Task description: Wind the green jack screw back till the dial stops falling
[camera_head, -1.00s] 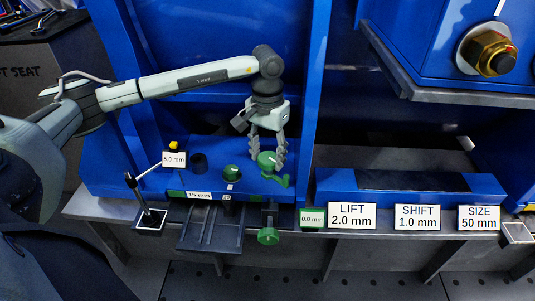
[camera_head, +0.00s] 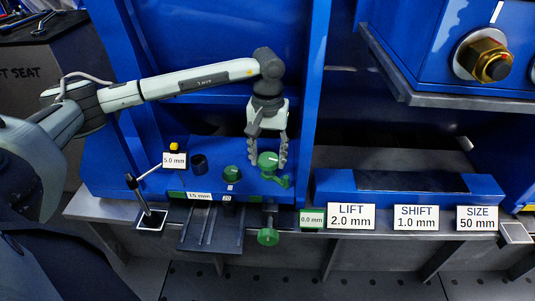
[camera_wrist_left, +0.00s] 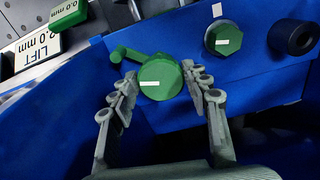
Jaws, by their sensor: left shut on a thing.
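The green jack screw (camera_head: 268,159), a round head with a white mark and a side crank, stands at the right end of the blue block's top. My left gripper (camera_head: 270,164) reaches down from above and is shut on it, a finger on each side. In the left wrist view the green head (camera_wrist_left: 160,78) sits between the fingertips (camera_wrist_left: 163,88), its crank pointing up and left. A tag reading 5.0 mm (camera_head: 174,160) stands by the dial stand (camera_head: 150,219) at the left. A green tag reading 0.0 mm (camera_head: 312,219) stands right of the block. My right gripper is out of view.
A green hexagonal screw (camera_head: 232,173) and a dark round socket (camera_head: 199,163) stand left of the jack screw. A lower green knob (camera_head: 268,237) hangs at the front edge. White signs reading LIFT (camera_head: 351,216), SHIFT (camera_head: 417,217) and SIZE (camera_head: 478,217) stand right.

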